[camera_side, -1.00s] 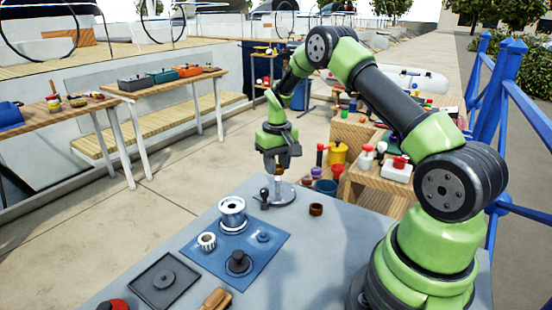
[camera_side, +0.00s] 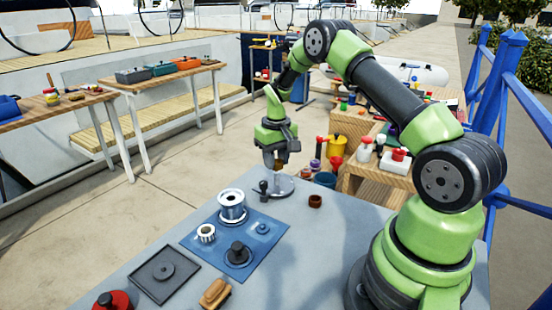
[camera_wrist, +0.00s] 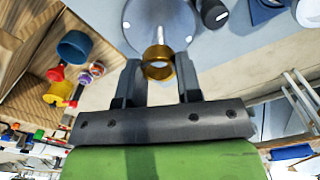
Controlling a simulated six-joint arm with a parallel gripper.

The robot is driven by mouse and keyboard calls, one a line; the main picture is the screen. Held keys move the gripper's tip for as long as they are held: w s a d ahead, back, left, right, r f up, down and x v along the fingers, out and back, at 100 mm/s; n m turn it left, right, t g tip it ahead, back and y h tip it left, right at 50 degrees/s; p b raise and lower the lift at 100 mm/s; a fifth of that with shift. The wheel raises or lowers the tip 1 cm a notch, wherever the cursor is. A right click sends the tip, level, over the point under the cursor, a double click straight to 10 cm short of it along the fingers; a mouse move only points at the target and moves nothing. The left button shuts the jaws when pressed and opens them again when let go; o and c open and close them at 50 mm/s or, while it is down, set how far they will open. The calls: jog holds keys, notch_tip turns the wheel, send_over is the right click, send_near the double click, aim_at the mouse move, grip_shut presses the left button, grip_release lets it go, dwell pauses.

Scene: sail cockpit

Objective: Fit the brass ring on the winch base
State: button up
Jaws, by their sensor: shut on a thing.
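My gripper (camera_side: 279,163) is shut on the brass ring (camera_wrist: 158,72), which sits between the fingertips in the wrist view. The ring is above a round grey stand (camera_side: 283,190) with an upright pin (camera_wrist: 160,36). The pin lines up with the ring in the wrist view; I cannot tell whether its tip is still inside. On the blue mat (camera_side: 210,240) stand a silver drum (camera_side: 232,206), a white toothed ring (camera_side: 206,233), a black knobbed part (camera_side: 238,254) and a small blue part (camera_side: 262,228). I cannot tell which is the winch base.
A small dark-handled part (camera_side: 263,188) stands close beside the stand. A brown ring-like piece (camera_side: 315,201) lies to its right. A dark square tray (camera_side: 150,290), a red knob (camera_side: 112,300) and a tan block (camera_side: 215,294) are at the front. Crates with coloured items (camera_side: 372,172) stand behind.

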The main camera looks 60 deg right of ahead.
jog(key=shift+f, duration=2.6)
dwell(0.6)
jog(key=o, duration=1.4)
jog(key=shift+r, duration=4.1)
jog(key=shift+a+r, duration=0.1)
jog(key=shift+r, duration=0.1)
notch_tip(320, 180, up, 7)
jog(key=t, duration=0.1)
send_over(276, 183)
jog(key=a, duration=0.3)
jog(key=s+a+r+t, duration=0.2)
jog(key=s+a+r, duration=0.2)
jog(key=a+r, duration=0.4)
jog(key=s+a+r+t+y, duration=0.1)
jog(key=s+a+r+t, duration=0.1)
jog(key=s, duration=0.6)
jog(key=s+a+r+n+t+y, duration=0.1)
jog(key=s+a+r+t, duration=0.1)
jog(key=s+a+r, duration=0.2)
jog(key=s+a, duration=0.2)
jog(key=s, duration=0.2)
jog(key=shift+s+a, duration=0.25)
